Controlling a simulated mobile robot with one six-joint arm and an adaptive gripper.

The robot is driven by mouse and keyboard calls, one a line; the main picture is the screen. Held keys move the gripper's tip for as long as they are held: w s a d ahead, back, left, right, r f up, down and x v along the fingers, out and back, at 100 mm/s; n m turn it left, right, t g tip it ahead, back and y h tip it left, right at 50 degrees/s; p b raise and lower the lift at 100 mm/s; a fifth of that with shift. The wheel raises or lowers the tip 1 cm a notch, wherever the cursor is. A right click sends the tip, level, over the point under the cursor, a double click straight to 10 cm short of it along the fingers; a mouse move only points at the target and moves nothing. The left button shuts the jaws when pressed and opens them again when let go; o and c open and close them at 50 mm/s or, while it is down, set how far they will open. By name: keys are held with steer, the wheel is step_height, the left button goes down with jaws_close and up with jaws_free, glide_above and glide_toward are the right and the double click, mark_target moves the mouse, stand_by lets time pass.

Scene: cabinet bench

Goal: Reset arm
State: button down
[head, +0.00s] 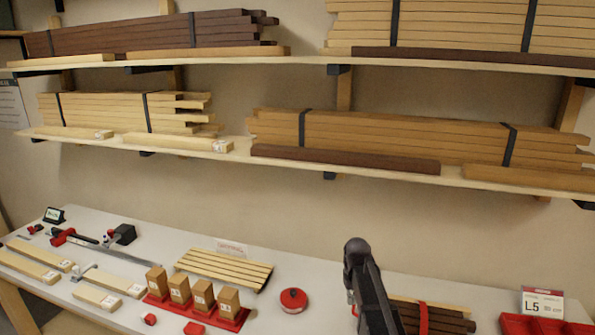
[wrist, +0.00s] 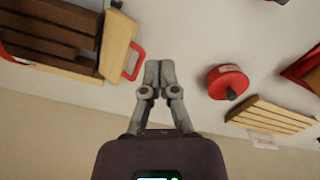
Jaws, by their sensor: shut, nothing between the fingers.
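My gripper (wrist: 158,75) shows in the wrist view with its two grey fingers together and nothing between them. It is above the white bench (wrist: 190,50) and touches nothing that I can see. In the head view my arm rises at the lower right of centre, with the fingers hidden or too unclear to make out. A red round object with a dark knob (head: 293,299) lies on the bench left of the arm. It also shows in the wrist view (wrist: 228,82), to the right of the fingers.
A crate of dark boards with a red handle (wrist: 135,62) is left of the fingers. Light slats (head: 224,268) lie on the bench, with upright wooden blocks in a red holder (head: 215,318) in front. Shelves of strapped boards (head: 400,135) span the wall above.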

steer(key=s+f+m+b, duration=0.1)
steer(key=s+f+b, duration=0.1)
steer(key=s, duration=1.6)
steer(key=shift+s+a+f+m+b, duration=0.2)
steer(key=shift+a+f+m+b, duration=0.1)
steer(key=shift+a+f, duration=0.2)
